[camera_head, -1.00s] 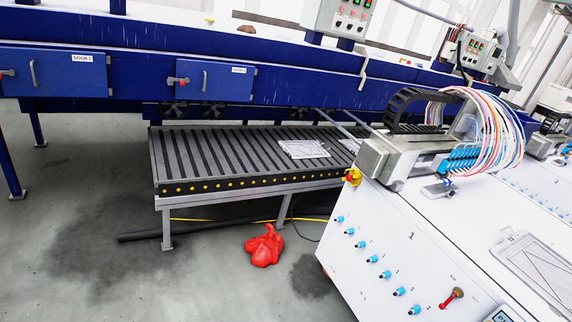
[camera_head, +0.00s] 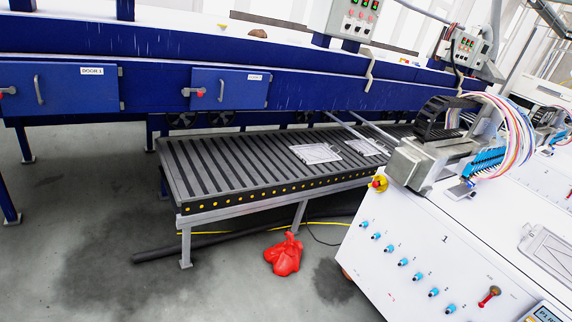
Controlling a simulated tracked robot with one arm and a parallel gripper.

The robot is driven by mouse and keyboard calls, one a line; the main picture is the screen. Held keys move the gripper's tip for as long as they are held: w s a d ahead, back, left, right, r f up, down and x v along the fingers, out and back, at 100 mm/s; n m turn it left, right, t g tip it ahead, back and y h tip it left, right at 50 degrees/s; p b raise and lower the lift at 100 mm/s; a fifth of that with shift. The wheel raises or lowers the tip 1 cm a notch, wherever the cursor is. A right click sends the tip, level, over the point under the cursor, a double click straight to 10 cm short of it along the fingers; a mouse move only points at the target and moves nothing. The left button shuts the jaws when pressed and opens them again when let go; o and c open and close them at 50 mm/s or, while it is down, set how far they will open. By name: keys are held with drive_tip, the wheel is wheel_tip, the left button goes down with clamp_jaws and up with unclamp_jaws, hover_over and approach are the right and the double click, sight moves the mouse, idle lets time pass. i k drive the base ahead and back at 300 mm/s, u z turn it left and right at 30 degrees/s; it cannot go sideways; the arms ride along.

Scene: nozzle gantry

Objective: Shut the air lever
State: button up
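A lever with a rounded red-brown handle (camera_head: 489,296) sits on the white cabinet's front panel, low at the right of the view. Its handle tilts up to the right. The small lettering beside it is too small to read, so I cannot tell for sure that it is the air lever. A row of blue knobs (camera_head: 403,262) runs down the panel to its left. My gripper is not in view.
The white cabinet (camera_head: 400,295) fills the lower right, with a nozzle gantry (camera_head: 425,155) and coloured hoses above. A roller conveyor (camera_head: 230,165) stands left of it. A red bag (camera_head: 285,254) lies on the floor. Grey floor (camera_head: 90,260) is open at lower left.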

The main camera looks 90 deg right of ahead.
sight(481, 305)
drive_tip(key=z, duration=1.35)
drive_tip(key=i, duration=0.1)
drive_tip(key=z, duration=2.7)
drive_tip(key=k, duration=0.55)
drive_tip(key=z, duration=0.15)
drive_tip(key=i, duration=0.75)
